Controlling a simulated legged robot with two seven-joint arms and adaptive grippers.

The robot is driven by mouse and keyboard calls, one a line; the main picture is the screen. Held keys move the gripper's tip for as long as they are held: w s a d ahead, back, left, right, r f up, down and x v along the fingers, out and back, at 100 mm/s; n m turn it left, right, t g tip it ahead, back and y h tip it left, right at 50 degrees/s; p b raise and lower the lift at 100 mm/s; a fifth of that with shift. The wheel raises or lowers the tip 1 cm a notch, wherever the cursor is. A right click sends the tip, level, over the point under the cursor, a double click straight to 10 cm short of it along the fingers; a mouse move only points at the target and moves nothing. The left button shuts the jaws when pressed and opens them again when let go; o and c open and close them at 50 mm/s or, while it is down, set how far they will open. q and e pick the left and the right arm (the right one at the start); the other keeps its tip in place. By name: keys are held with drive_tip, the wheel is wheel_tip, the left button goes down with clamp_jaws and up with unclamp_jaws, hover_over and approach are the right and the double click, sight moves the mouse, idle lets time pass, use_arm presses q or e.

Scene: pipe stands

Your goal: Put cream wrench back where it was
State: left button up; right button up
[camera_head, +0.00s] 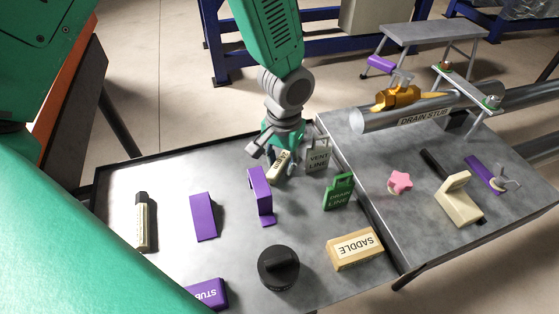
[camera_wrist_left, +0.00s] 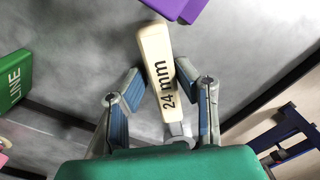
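The cream wrench (camera_head: 279,164), marked 24 mm, is at my left gripper (camera_head: 278,160), over the far part of the left grey table (camera_head: 168,262). In the left wrist view the cream wrench (camera_wrist_left: 158,70) lies lengthwise between the fingers of the left gripper (camera_wrist_left: 161,76), its silver jaw end towards the palm. The finger pads are against or very close to both sides of its handle, so the gripper appears shut on it. Whether the wrench touches the table is hard to tell. My right gripper is not in view.
A purple bracket (camera_head: 261,196), a grey VENT LINE tag (camera_head: 317,157) and a green DRAIN LINE tag (camera_head: 338,193) stand close by. A SADDLE block (camera_head: 354,250) and black knob (camera_head: 278,268) are nearer. The right table bears a DRAIN STUB pipe (camera_head: 370,121).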

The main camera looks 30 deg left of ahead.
use_arm(q)
drive_tip(key=o, duration=0.6)
drive_tip(key=shift+d, duration=0.3)
drive_tip(key=shift+a, duration=0.4)
drive_tip(key=shift+a+r, duration=0.15)
drive_tip(key=shift+r, duration=0.25)
drive_tip(key=shift+w+d+r, duration=0.1)
drive_tip(key=shift+d+r, duration=0.15)
drive_tip(key=shift+r, duration=0.35)
drive_tip(key=shift+d+r, duration=0.25)
drive_tip(key=shift+r, duration=0.3)
drive_tip(key=shift+a+r, duration=0.2)
drive_tip(key=shift+r, duration=0.3)
drive_tip(key=shift+a+r, duration=0.15)
drive_tip(key=shift+r, duration=0.35)
drive_tip(key=shift+d+r, duration=0.15)
drive_tip(key=shift+r, duration=0.35)
drive_tip(key=shift+d+r, duration=0.15)
drive_tip(key=shift+r, duration=0.55)
drive_tip(key=shift+a, duration=0.1)
